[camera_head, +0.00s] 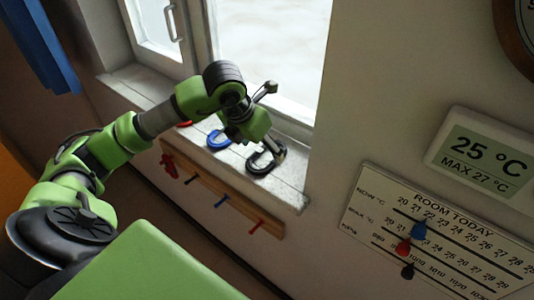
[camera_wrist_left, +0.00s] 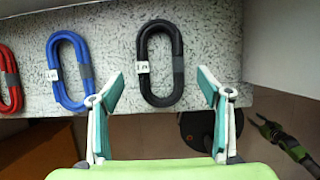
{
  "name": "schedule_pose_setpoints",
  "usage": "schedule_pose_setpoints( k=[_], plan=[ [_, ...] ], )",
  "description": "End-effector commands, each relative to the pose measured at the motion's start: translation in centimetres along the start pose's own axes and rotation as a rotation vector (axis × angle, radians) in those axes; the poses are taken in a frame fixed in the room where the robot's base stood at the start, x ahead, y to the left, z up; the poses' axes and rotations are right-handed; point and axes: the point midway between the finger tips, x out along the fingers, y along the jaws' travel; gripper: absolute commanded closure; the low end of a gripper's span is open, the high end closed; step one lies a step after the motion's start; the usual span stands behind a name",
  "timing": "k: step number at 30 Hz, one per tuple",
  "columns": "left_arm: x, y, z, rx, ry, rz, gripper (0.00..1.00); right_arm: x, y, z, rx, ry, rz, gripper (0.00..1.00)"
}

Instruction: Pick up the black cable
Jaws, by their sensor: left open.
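The black cable (camera_head: 262,164) is a coiled oval loop lying flat on the pale window sill, near its right end. In the left wrist view the black cable (camera_wrist_left: 146,60) has a small white tag on its left side and a grey band on its right. My left gripper (camera_head: 266,148) is over the cable and partly covers it in the head view. In the left wrist view the left gripper (camera_wrist_left: 162,84) is open, with one finger on each side of the loop's near part. Nothing is held between the fingers. My right gripper is not clearly seen.
A blue cable (camera_wrist_left: 54,70) and a red cable (camera_wrist_left: 10,80) lie to the left on the same sill (camera_head: 285,188). The window stands behind it. Below the sill, a wooden rail (camera_head: 228,201) carries coloured pegs. A wall chart (camera_head: 440,235) and a temperature display (camera_head: 485,155) are at right.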

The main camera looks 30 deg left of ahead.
Motion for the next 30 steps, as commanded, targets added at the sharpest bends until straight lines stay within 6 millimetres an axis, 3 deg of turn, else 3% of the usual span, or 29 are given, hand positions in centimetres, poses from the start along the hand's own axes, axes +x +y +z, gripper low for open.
schedule_pose_setpoints(
  k=[1,6,14,20,21,30],
  plan=[
    [0.5,-0.2,0.0,-0.001,0.006,-0.003,0.30,-1.0,0.1,-0.2,0.000,0.001,0.000,0.60],
    [2.6,-0.1,0.0,-0.001,0.002,-0.001,0.30,-1.3,0.0,0.3,0.000,-0.006,0.000,0.60],
    [3.0,-0.1,0.0,0.000,0.000,0.000,0.30,-1.2,-0.2,1.4,0.001,-0.023,-0.002,0.60],
    [3.0,-0.1,0.0,0.000,0.000,0.000,0.79,-1.2,-0.2,1.5,0.001,-0.024,-0.002,0.60],
    [3.0,-0.1,0.0,0.000,0.000,0.000,0.83,-1.2,-0.2,1.5,0.001,-0.024,-0.002,0.60],
    [2.8,-0.1,0.1,0.000,-0.001,0.000,0.83,-1.2,-0.1,1.3,0.001,-0.022,-0.002,0.60]
  ],
)
